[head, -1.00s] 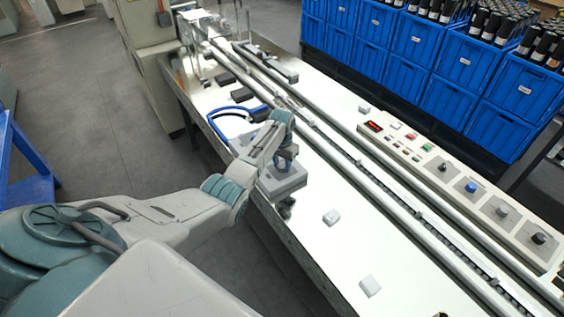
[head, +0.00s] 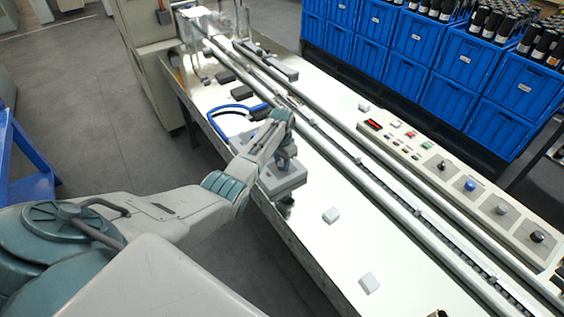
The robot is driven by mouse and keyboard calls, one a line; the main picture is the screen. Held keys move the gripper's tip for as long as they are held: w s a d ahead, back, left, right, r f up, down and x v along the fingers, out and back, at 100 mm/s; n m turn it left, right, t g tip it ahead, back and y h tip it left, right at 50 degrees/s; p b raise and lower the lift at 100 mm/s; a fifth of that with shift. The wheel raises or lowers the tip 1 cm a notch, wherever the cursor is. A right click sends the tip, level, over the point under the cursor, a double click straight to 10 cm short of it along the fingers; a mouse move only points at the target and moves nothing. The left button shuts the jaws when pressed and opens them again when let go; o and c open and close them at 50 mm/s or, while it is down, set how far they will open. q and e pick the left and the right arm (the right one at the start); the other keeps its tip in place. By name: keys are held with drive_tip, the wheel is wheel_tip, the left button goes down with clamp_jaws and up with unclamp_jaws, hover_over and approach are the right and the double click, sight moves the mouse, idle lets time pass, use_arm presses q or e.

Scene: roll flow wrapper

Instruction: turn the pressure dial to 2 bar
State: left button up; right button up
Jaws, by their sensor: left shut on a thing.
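My left gripper (head: 283,154) reaches down over a grey box (head: 285,183) on the near side of the machine bed. It is shut on a small dial on top of this box. The fingers and wrist hide most of the dial, so its pointer and scale cannot be read. My right gripper is not in view.
A long control panel (head: 455,190) with knobs, buttons and a red display lies beyond the rails (head: 350,158). Small white blocks (head: 330,215) sit on the shiny bed (head: 310,245). Blue crates (head: 425,45) stand behind. The near bed to the right is mostly clear.

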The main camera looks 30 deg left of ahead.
sight(282, 163)
use_arm(q)
drive_tip(key=o, duration=1)
drive_tip(key=shift+r, duration=0.1)
drive_tip(key=shift+c, duration=0.2)
wheel_tip(282, 163, up, 11)
drive_tip(key=b, duration=0.2)
drive_tip(key=shift+b, duration=0.4)
